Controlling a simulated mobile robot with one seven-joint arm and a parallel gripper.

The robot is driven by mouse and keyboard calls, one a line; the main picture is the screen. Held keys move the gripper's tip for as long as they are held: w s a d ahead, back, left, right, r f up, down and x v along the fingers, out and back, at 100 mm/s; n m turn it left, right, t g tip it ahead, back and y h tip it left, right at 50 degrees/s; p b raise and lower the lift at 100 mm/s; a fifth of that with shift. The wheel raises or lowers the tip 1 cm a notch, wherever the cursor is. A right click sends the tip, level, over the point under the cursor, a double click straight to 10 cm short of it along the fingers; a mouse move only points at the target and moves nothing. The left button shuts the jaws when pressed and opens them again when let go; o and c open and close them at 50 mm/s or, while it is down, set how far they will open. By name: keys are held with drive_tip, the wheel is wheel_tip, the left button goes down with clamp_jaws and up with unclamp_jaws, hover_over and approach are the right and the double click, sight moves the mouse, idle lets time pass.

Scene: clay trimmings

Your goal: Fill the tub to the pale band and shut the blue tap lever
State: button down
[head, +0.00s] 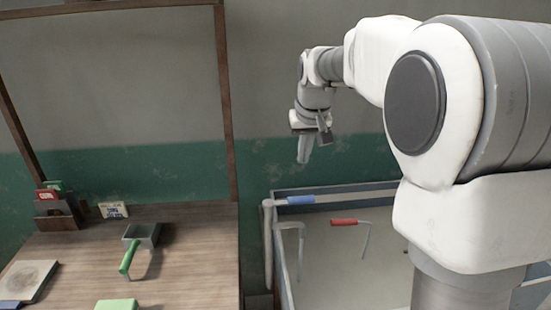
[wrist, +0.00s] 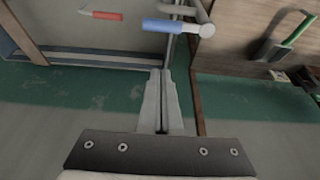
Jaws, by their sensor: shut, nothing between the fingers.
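The blue tap lever (head: 300,200) lies level on the pipework at the back left of a pale basin (head: 335,265). The lever also shows in the wrist view (wrist: 168,26). A red lever (head: 345,222) is to its right, over the basin. My gripper (head: 303,160) points down above the blue lever, apart from it. In the wrist view its fingers (wrist: 161,76) are together with nothing between them, their tips just below the blue lever in the picture. I cannot make out a tub with a pale band, nor any running water. My arm hides the basin's right part.
A wooden table (head: 190,275) stands left of the basin. On it are a grey scoop-like thing with a green handle (head: 128,258), a green block (head: 117,304), a flat board (head: 30,279) and a dark holder (head: 57,218). Wooden posts (head: 224,100) rise behind.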

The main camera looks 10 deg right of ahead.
sight(289, 202)
drive_tip(key=s+x, duration=0.2)
drive_tip(key=x, duration=0.9)
drive_tip(key=shift+d+f, duration=0.2)
drive_tip(key=shift+f, duration=0.2)
